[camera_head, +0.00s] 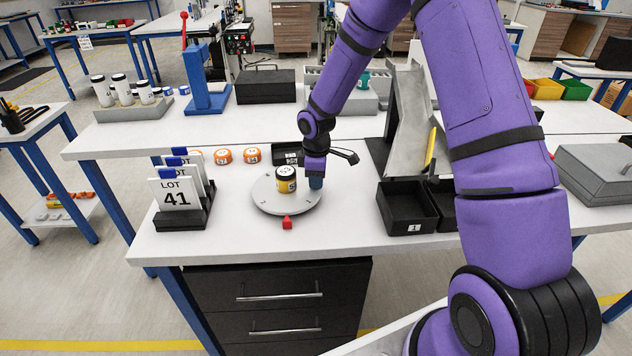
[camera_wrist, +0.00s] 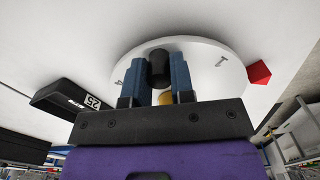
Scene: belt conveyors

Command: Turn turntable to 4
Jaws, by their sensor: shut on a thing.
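The round white turntable (camera_head: 268,203) lies on the white workbench; it also shows in the wrist view (camera_wrist: 207,82). A yellow jar with a black lid (camera_head: 286,180) stands on it. A red pointer (camera_head: 287,223) sits at its front edge, also in the wrist view (camera_wrist: 259,72). My gripper (camera_head: 316,183) reaches down at the turntable's right side. In the wrist view its blue fingers (camera_wrist: 158,77) are shut on a black upright knob (camera_wrist: 158,65) on the turntable.
Left of the turntable stands a black rack with LOT cards (camera_head: 180,195). Orange-lidded jars (camera_head: 251,155) and a black box (camera_head: 285,154) lie behind it. Black bins (camera_head: 405,207) and a grey chute (camera_head: 408,120) stand to the right. The bench front before the pointer is clear.

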